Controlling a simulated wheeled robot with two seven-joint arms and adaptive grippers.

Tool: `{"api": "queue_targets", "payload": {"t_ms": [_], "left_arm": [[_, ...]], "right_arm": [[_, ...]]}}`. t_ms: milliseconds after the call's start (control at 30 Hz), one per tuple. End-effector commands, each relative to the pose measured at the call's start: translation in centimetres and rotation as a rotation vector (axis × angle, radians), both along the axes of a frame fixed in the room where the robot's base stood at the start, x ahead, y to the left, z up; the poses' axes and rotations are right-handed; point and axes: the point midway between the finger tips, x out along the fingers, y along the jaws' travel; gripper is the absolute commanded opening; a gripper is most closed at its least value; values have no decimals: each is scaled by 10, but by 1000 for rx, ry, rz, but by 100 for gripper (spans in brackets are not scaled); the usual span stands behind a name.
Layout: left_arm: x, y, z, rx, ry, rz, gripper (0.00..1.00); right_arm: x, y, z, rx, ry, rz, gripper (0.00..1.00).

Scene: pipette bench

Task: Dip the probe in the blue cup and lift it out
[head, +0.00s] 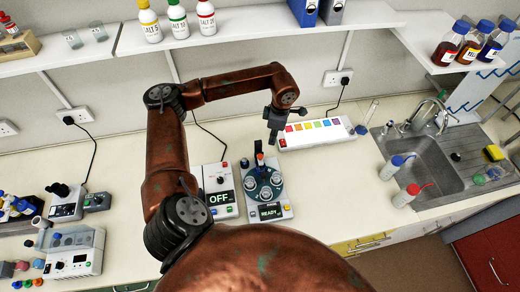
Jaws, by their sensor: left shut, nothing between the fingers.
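My left gripper (272,135) is shut and empty, pointing down above the back of the bench. It is just behind and right of a white device (285,212) with a READY display. That device carries a dark round carousel with several pale cups (264,193). A small blue part (244,163) shows at the carousel's left; which cup is the blue one is too small to tell. My right gripper is not in view.
A white box marked OFF (221,187) stands left of the device. A white strip with coloured squares (315,133) lies right of the gripper. The sink (435,165) and two white bottles (398,180) are at the right.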

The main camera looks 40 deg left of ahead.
Motion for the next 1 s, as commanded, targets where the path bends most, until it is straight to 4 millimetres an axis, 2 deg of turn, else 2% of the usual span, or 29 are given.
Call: {"api": "queue_targets", "payload": {"t_ms": [100,300,1000], "left_arm": [[2,-1,18,2,-3,1,0],[2,-3,30,1,0,1,0],[3,-4,31,2,1,-3,0]], "right_arm": [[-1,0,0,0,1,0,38],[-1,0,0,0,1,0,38],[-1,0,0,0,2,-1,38]]}}
